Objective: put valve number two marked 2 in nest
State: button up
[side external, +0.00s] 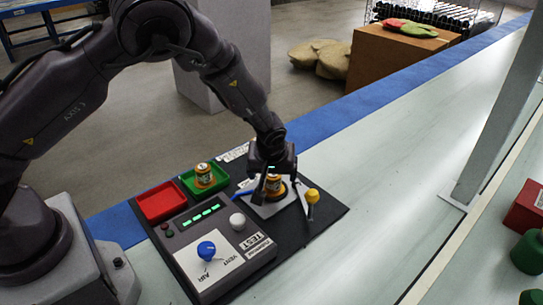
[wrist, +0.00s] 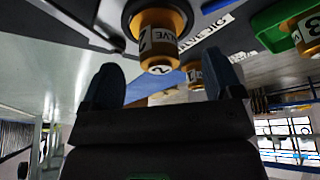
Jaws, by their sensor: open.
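The orange-gold valve marked 2 (wrist: 160,38) stands in a dark round seat, which appears to be the nest, on a light plate; it also shows in the side view (side external: 273,184), under my gripper (side external: 277,180). In the wrist view, my gripper's two dark fingers (wrist: 165,78) are spread apart, with the valve just beyond and between them. I see no finger touching it. The gripper partly hides the valve and its seat in the side view.
A green tray (side external: 187,184) holds a valve marked 3 (wrist: 306,30). A red tray (side external: 160,214) is empty. A test box (side external: 250,254) with a blue knob (side external: 206,249) stands in front. Another gold valve (wrist: 192,74) shows farther off.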

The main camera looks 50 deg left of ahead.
jog(key=v, duration=0.8)
jog(key=shift+r, duration=0.35)
jog(key=s+a+r+m+h, duration=0.1)
jog(key=s+r+m+h, duration=0.1)
jog(key=s+r, duration=0.4)
jog(key=s+a+r+m+h, duration=0.1)
jog(key=s+r, duration=0.3)
jog(key=r, duration=0.4)
jog(key=s+a+r+m+t, duration=0.1)
jog(key=s+r+m, duration=0.2)
jog(key=s, duration=0.4)
jog(key=s+a+r+m+t, duration=0.1)
jog(key=s+r+m, duration=0.2)
jog(key=s, duration=0.4)
jog(key=shift+s+r, duration=0.35)
jog(key=shift+r, duration=0.15)
